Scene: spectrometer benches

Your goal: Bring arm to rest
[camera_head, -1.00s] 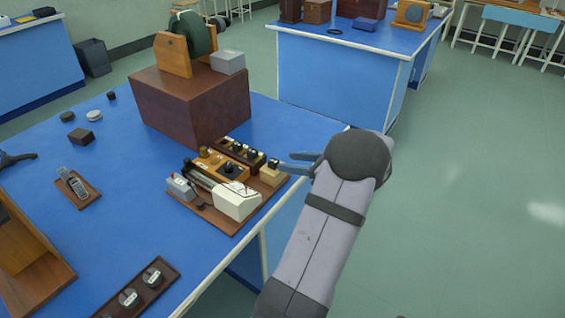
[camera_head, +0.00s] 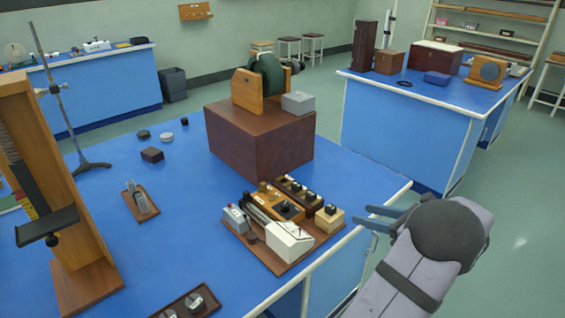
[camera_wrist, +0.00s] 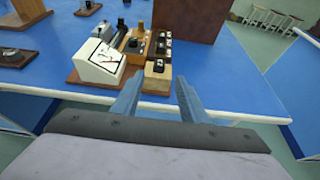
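My gripper (camera_head: 368,219) is at the right edge of the near blue bench (camera_head: 180,235), beside the spectrometer board. In the wrist view my gripper (camera_wrist: 158,97) shows two blue-grey fingers spread apart with nothing between them. The spectrometer board (camera_head: 283,268) carries a white-cased part (camera_head: 290,243), a grey box (camera_head: 236,219) and several small dark and wooden blocks. A small light wooden block (camera_head: 329,219) on its right side is nearest to the fingers; they appear apart from it. The same block (camera_wrist: 157,78) shows just beyond the fingertips in the wrist view.
A large brown box (camera_head: 262,140) bears a wheel-like apparatus (camera_head: 265,80) behind the board. A tall wooden stand (camera_head: 60,210) and a metal rod stand (camera_head: 88,165) rise at the left. Another blue bench (camera_head: 400,125) stands beyond. Open floor lies to the right.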

